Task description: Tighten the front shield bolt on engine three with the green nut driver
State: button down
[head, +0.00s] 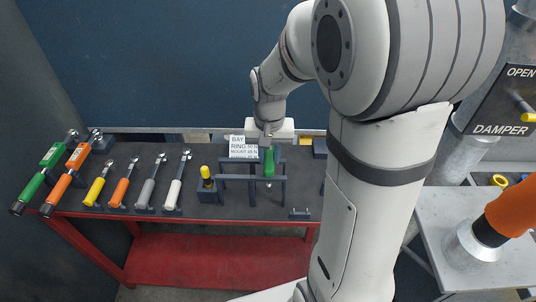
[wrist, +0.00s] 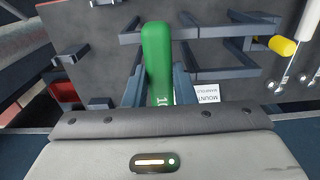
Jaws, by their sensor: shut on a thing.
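The green nut driver (head: 268,163) is upright at the dark tool rack (head: 234,178) on the bench. My gripper (head: 269,146) is above it, pointing down, with its jaws shut on the green handle. In the wrist view the green handle (wrist: 157,50) lies between the two fingers of my gripper (wrist: 158,88), with part of a marking showing near them. The driver's lower end is largely hidden, and I cannot tell whether it still rests in the rack. Engine three and its front shield bolt are not identifiable in either view.
A yellow-handled tool (head: 205,174) stands at the rack's left. Several wrenches lie along the left of the red-framed bench (head: 190,217). A printed card (head: 243,147) stands behind the rack. A grey table (head: 436,215) and damper sign (head: 500,100) are at right.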

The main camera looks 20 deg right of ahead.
aim_at(269, 156)
notch_tip(269, 156, up, 14)
jog(key=p, duration=0.9)
jog(key=shift+f, duration=0.2)
dwell(1.2)
